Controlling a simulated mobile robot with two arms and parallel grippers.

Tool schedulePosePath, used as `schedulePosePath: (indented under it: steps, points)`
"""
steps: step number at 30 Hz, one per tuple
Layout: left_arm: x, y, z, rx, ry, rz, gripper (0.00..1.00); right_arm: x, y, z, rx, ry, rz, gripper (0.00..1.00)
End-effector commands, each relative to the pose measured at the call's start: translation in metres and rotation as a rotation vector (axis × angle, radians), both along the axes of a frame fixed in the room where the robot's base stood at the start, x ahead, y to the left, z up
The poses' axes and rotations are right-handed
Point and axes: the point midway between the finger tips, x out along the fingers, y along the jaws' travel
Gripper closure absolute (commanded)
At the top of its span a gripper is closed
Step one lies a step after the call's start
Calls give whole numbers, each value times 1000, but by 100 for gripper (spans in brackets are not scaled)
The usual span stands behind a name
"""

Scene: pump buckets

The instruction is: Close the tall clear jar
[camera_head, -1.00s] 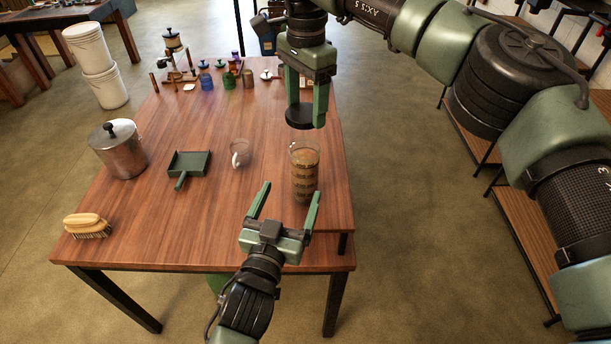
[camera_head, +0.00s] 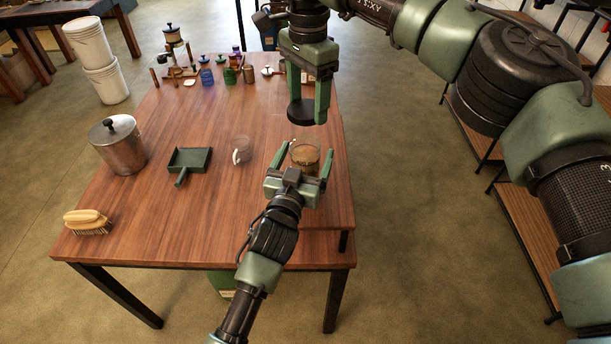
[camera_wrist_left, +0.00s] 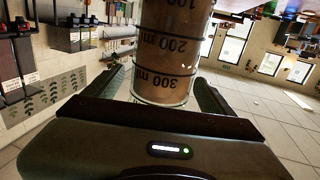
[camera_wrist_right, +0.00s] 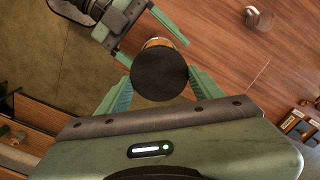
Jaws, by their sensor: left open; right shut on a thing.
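The tall clear jar (camera_head: 304,158) stands at the table's right side, with brown contents and black volume marks. Its marked wall fills the top middle of the left wrist view (camera_wrist_left: 168,50). My left gripper (camera_head: 302,163) is open, with one finger on each side of the jar; I cannot tell whether they touch it. My right gripper (camera_head: 308,112) is shut on a round black lid (camera_head: 301,111), held above and slightly behind the jar in the head view. In the right wrist view the lid (camera_wrist_right: 159,74) hides most of the jar's top.
A clear mug (camera_head: 241,150), a green dustpan (camera_head: 189,160), a steel pot (camera_head: 121,152) and a brush (camera_head: 88,221) are on the table (camera_head: 200,230) to the left. Several small bottles stand at the back. The table's right edge is close to the jar.

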Motion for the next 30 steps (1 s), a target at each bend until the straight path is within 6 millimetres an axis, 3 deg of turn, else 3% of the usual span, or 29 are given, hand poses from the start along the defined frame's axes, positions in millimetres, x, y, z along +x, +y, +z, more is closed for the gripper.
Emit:
schedulePosePath:
  steps: [9, 18, 23, 30]
  points:
    - [2, 0, 0, 0, -1, 0, 18, 0, 0, 0, 0, 0, 0, 71]
    - [1, 0, 0, 0, -1, 0, 100, 0, 0, 0, 0, 0, 0, 71]
    - [1, 0, 0, 0, -1, 0, 100, 0, 0, -2, -1, 1, 0, 71]
    - [1, 0, 0, 0, -1, 0, 100, -1, 0, -34, 0, 2, 1, 71]
